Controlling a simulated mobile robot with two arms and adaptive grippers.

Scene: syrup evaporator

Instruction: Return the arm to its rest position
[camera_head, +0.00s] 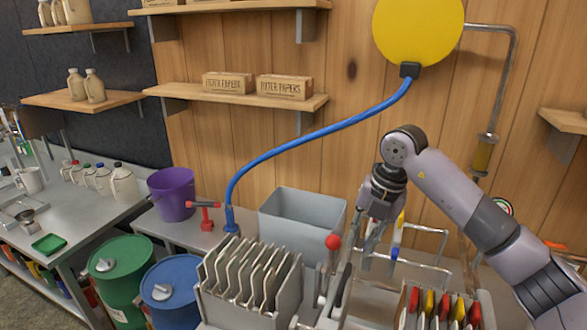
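My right arm comes in from the right side of the head view, bends at a grey joint and points its gripper (379,264) downward. The two fingers look apart, with no object clearly held between them. The gripper hangs over the workbench, right of a grey bin (301,222) and close to a yellow and blue upright part (397,238). Whether it touches that part cannot be told. I do not see my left gripper.
A metal rack of upright plates (250,275) and a red-knobbed lever (333,242) stand near the gripper. A holder with red and yellow handles (440,304) is below the arm. A blue hose (310,136) runs up to a yellow disc (418,28). Wall shelves (240,97) stand behind.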

